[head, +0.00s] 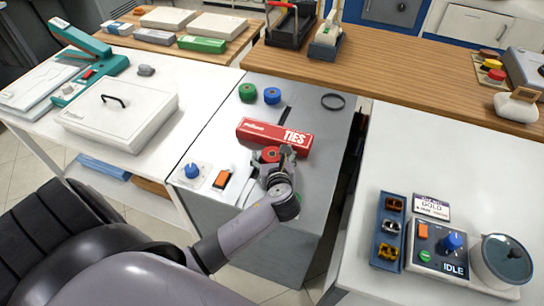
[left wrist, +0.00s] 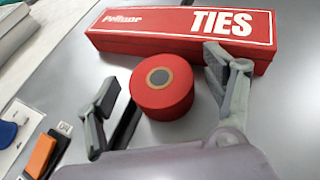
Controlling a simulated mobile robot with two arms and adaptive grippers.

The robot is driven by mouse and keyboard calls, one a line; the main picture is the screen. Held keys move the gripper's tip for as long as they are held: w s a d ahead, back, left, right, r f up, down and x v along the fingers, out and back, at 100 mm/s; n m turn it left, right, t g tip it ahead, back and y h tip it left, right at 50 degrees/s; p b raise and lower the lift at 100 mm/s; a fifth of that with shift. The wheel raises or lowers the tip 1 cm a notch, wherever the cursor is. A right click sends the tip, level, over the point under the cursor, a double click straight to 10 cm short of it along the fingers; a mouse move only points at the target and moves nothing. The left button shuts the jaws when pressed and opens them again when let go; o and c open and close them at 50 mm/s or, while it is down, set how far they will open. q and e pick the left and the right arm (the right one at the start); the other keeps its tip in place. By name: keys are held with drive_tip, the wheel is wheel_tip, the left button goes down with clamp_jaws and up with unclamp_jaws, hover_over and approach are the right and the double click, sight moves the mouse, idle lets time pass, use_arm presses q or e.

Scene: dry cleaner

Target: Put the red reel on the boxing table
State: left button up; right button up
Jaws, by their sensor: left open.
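The red reel (head: 270,154) sits on the grey table (head: 231,128), just in front of the red TIES box. In the left wrist view the red reel (left wrist: 162,88) is a short cylinder with a tan ring and dark centre on top. My left gripper (head: 277,161) is open, with one finger on each side of the reel; gaps show between fingers and reel. In the head view the gripper hides part of the reel. No label marks the boxing table; a white table (head: 140,63) on the left holds a white lidded box (head: 118,116). My right gripper is out of view.
The red TIES box (head: 274,132) lies close behind the reel. A green reel (head: 248,92) and a blue reel (head: 272,95) stand farther back. A blue knob (head: 192,171) and an orange switch (head: 222,179) are left of the gripper. A teal sealer (head: 92,62) stands on the left table.

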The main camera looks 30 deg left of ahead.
use_arm(q)
drive_tip(key=shift+w+a+f, duration=0.1)
drive_tip(key=shift+w+a, duration=0.05)
drive_tip(key=shift+w, duration=0.05)
drive_tip(key=shift+c, duration=0.5)
drive_tip(key=c, duration=1.3)
